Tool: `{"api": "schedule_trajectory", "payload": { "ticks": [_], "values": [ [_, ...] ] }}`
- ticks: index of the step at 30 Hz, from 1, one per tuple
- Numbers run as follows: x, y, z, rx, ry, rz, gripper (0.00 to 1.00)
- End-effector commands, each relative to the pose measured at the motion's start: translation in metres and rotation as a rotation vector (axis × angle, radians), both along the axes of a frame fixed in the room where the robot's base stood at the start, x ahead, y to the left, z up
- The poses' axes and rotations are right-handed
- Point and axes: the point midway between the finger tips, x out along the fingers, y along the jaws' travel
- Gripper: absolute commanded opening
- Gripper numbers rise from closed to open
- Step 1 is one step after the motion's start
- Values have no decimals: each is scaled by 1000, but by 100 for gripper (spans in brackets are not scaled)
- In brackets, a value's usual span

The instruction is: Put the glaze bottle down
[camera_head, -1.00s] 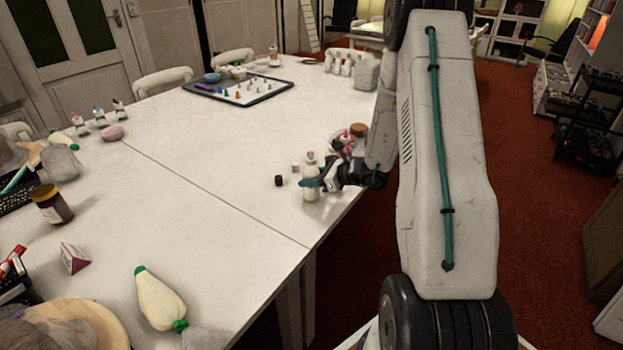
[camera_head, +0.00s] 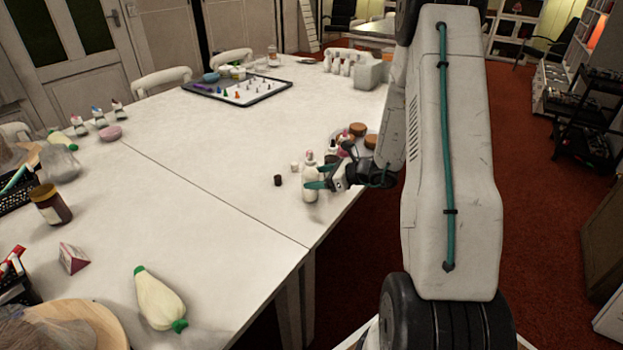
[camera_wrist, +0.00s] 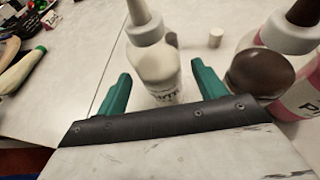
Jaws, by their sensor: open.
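The glaze bottle (camera_head: 310,181) is white with a nozzle top and stands upright on the white table near its right edge. In the wrist view the bottle (camera_wrist: 158,70) shows dark lettering low on its side. My gripper (camera_head: 316,184) has teal fingers and is open. In the wrist view my gripper (camera_wrist: 160,90) has one finger on each side of the bottle, with gaps visible between the fingers and the bottle. The bottle's base is partly hidden by the gripper in the wrist view.
A small dark cap (camera_head: 278,180) and a small white cap (camera_head: 294,167) lie near the bottle. A pink-labelled bottle with a brown top (camera_wrist: 290,60) stands close on the right. A turntable with brown-topped items (camera_head: 371,141) is behind my gripper. The table's middle is clear.

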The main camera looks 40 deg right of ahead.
Motion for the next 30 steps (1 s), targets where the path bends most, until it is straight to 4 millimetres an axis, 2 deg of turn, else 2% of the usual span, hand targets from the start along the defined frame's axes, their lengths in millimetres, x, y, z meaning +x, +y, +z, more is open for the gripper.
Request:
{"api": "schedule_trajectory", "payload": {
  "ticks": [3,9,14,17,20,23,26,27,30],
  "values": [
    [-22,-15,11,-1,-1,-6,70],
    [-53,-33,26,-1,-2,-4,70],
    [-68,-42,33,-1,-1,-3,70],
    [-71,-40,40,-11,-5,18,70],
    [-70,-17,59,-61,-24,112,70],
    [-72,26,92,-162,-63,294,70],
    [-86,78,128,-295,-112,528,70],
    [-94,99,141,-348,-132,623,70],
    [-121,143,168,-489,-183,855,70]
  ]
}}
